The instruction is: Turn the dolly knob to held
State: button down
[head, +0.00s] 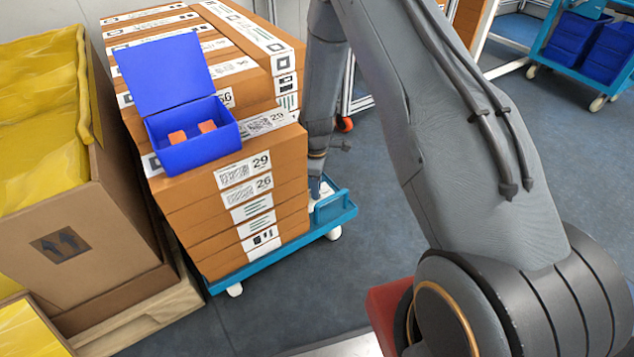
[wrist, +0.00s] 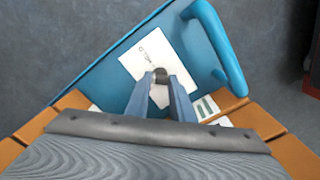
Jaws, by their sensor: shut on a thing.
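The blue dolly (head: 262,276) stands under a stack of brown boxes. It also shows in the wrist view (wrist: 115,70), with a white label plate (wrist: 135,66) on its deck. The small dark knob (wrist: 160,74) sits on this plate. My gripper (wrist: 162,83) reaches down onto the knob, its two grey-blue fingers closed on either side of it. In the head view my arm comes down beside the boxes to the dolly's right corner, where the knob cannot be made out. The print on the plate is too small to read, so the knob's setting cannot be told.
The stacked boxes (head: 290,165) rise right beside my arm. An open blue bin (head: 195,150) with two orange blocks sits on them. A large carton (head: 110,240) with yellow wrapping stands at left. The dolly's blue handle (wrist: 222,45) curves close to my gripper.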

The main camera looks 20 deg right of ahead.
jog(key=m+p, duration=0.3)
jog(key=m, duration=0.1)
jog(key=shift+r+m, duration=0.1)
jog(key=shift+m, duration=0.2)
jog(key=shift+m+p, duration=1)
jog(key=shift+m, duration=1.2)
jog(key=c, duration=1.5)
grip_release()
jog(key=shift+c, duration=0.2)
notch_tip(320, 180, up, 8)
jog(key=shift+f+p, duration=0.15)
jog(key=shift+p, duration=0.95)
